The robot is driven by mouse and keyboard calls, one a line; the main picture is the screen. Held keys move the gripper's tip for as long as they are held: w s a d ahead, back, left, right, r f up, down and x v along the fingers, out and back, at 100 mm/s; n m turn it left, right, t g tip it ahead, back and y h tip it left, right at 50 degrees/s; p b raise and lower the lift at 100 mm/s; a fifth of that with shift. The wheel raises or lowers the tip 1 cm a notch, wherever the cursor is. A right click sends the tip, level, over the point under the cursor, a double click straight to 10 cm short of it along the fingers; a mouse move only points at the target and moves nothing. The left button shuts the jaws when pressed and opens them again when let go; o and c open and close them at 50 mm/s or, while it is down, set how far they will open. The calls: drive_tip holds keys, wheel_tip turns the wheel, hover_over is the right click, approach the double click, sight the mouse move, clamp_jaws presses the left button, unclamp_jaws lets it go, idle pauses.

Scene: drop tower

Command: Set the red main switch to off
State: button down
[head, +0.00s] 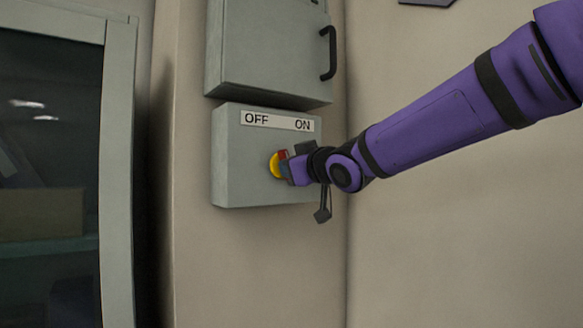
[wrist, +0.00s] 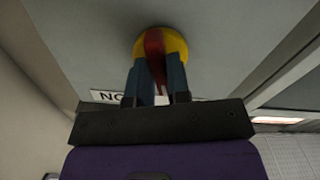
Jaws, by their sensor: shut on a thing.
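The red main switch (head: 283,155) sits on a yellow round base on the front of a grey box (head: 235,170). A label (head: 277,121) above it reads OFF at left and ON at right. My gripper (head: 287,167) is at the switch, shut on its red handle. In the wrist view the red handle (wrist: 155,50) runs across the yellow base (wrist: 176,46), between the two fingers of my gripper (wrist: 157,75). The fingers hide part of the handle, and I cannot tell exactly which word it points to.
A grey cabinet (head: 265,45) with a black handle (head: 329,53) hangs just above the switch box. A grey-framed dark window or glass door (head: 50,150) stands at the left. The wall (head: 450,240) below my arm at right is bare.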

drive_tip(key=n, duration=0.5)
idle(0.6)
drive_tip(key=c, duration=1.1)
unclamp_jaws()
drive_tip(key=v, duration=1)
drive_tip(key=shift+s+d, duration=0.3)
drive_tip(key=shift+d, duration=0.1)
